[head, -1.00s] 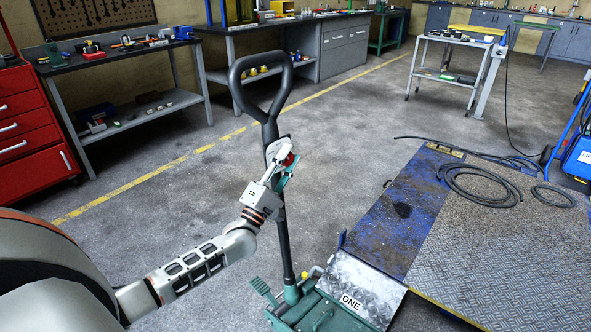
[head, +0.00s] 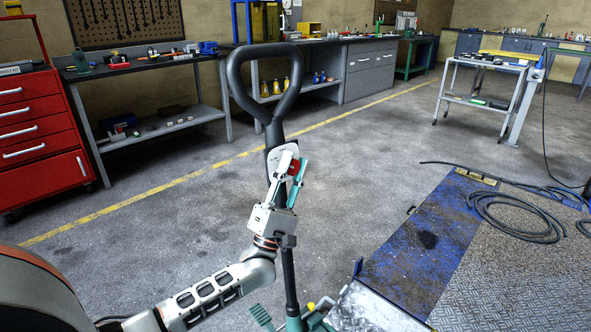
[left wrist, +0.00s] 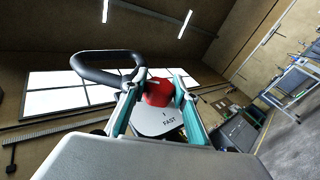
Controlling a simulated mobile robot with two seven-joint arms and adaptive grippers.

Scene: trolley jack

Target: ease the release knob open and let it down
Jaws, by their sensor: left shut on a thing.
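The red release knob (head: 294,167) sits on a pale plate (head: 280,156) high on the jack's black handle, below its loop grip (head: 266,88). My left gripper (head: 291,170) comes from below and is shut on the knob. In the left wrist view the red knob (left wrist: 158,92) lies between the teal fingers (left wrist: 156,98), with the plate marked "FAST" (left wrist: 165,121) behind it. The fingers partly hide the knob. The green jack body (head: 296,322) is cut off at the bottom of the head view. My right gripper is not in view.
A blue and grey steel platform (head: 410,235) with coiled black hose (head: 518,215) lies at the right. A red tool cabinet (head: 40,140) and workbenches (head: 150,65) stand at the back left. A white trolley (head: 485,95) stands at the back right. The floor behind the handle is clear.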

